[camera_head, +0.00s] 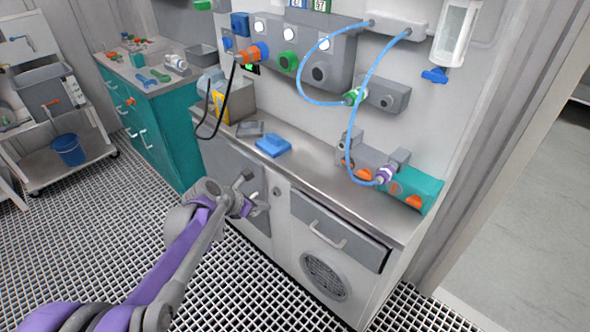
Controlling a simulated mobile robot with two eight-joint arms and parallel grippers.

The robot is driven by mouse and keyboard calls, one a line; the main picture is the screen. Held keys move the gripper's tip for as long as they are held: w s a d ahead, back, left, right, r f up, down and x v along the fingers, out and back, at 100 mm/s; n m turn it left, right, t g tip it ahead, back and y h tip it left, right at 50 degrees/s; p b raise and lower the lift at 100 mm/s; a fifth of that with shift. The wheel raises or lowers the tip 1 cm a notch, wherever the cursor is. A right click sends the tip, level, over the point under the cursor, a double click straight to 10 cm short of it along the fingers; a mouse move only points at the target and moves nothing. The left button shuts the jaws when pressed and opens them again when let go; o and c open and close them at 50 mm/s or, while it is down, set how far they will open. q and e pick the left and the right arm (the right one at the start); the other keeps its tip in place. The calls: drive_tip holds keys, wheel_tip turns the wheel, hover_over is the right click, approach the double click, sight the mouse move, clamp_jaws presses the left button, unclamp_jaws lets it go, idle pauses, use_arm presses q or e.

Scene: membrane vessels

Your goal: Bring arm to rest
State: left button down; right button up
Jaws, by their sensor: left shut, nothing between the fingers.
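My left arm comes in from the lower left, purple and grey. My left gripper (254,193) is shut and empty. It shows in front of the grey door of the metal cabinet, below the counter edge; whether it touches the door I cannot tell. My right gripper is not in view.
The metal counter (290,167) carries a blue cloth-like item (272,146) and a grey and teal unit (410,188) with blue hoses. A wall panel (335,60) is above. A teal cabinet (160,140) and a trolley with a blue bucket (68,150) stand left. Grated floor is clear in front.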

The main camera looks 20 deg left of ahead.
use_arm(q)
drive_tip(key=s+d+m+g+y, duration=0.1)
drive_tip(key=s+d+m, duration=0.4)
drive_tip(key=s+m, duration=0.25)
drive_tip(key=s+d+m+g, duration=0.1)
drive_tip(key=s+d+m, duration=0.4)
drive_tip(key=s+m, duration=0.25)
drive_tip(key=s+d+f+m+g+y, duration=0.1)
drive_tip(key=s+f+m+g+y, duration=0.3)
drive_tip(key=s+m, duration=1.2)
drive_tip(key=w+r+t+h+p, duration=0.1)
drive_tip(key=w+r+t+p, duration=0.2)
drive_tip(key=r+p, duration=1.3)
drive_tip(key=shift+w+r, duration=0.5)
drive_tip(key=shift+r, duration=0.35)
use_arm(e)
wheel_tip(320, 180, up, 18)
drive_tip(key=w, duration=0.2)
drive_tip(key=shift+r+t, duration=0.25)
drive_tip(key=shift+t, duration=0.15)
